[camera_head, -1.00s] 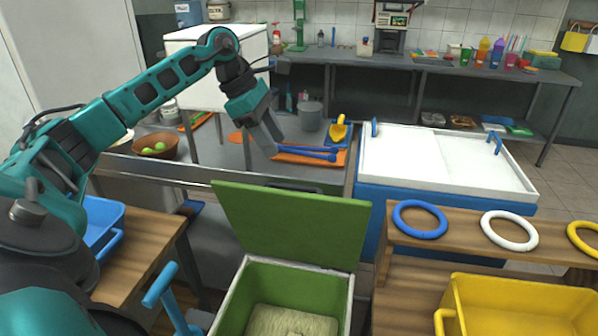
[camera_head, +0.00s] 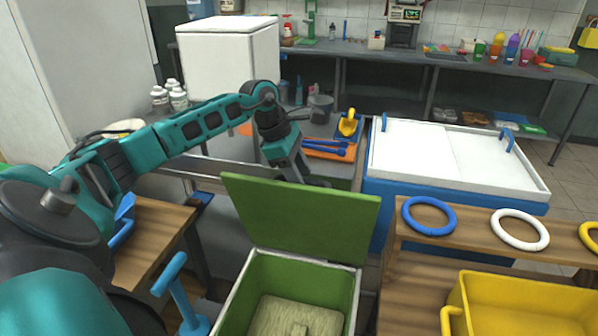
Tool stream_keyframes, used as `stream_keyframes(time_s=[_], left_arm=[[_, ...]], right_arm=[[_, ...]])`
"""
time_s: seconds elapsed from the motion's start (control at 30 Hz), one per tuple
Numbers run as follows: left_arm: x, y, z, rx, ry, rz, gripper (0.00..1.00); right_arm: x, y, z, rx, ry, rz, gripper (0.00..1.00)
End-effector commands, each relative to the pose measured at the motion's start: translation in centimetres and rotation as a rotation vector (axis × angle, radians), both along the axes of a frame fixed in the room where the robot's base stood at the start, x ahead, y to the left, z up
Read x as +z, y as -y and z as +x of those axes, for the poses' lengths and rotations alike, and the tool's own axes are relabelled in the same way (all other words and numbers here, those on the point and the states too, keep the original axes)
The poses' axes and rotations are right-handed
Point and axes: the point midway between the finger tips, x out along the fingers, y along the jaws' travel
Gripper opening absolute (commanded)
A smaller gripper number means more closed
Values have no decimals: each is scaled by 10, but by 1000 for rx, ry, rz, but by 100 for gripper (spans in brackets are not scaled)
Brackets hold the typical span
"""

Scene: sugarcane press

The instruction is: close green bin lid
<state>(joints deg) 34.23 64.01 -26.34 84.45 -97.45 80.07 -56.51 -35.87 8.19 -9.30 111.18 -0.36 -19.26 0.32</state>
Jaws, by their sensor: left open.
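The green bin (camera_head: 252,289) stands at the bottom middle of the head view, with pale green material inside. Its green lid (camera_head: 300,217) stands raised and open at the far side of the bin. My left gripper (camera_head: 297,180) points down just behind the lid's top edge. Its fingertips are partly hidden by the lid, and I cannot tell whether they touch it. It is open and holds nothing that I can see. My right gripper is not in view.
A yellow bin (camera_head: 520,310) and a wooden shelf with a blue ring (camera_head: 429,216) and a white ring (camera_head: 520,230) stand on the right. Behind are a white-topped chest (camera_head: 450,160) and an orange tray (camera_head: 335,153). A wooden table (camera_head: 150,250) is on the left.

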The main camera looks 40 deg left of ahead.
Motion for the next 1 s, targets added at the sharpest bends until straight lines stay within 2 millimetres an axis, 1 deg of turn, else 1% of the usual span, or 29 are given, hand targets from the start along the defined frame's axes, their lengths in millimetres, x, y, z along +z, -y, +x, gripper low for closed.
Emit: stream_keyframes(time_s=[0.23,0.27,0.7,1.0], left_arm=[[-1,0,0,0,0,0,44],[-1,0,0,0,0,0,42],[0,0,0,0,1,0,0],[0,0,0,0,1,0,0]], right_arm=[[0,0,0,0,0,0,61],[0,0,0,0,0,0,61],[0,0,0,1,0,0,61],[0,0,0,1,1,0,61]])
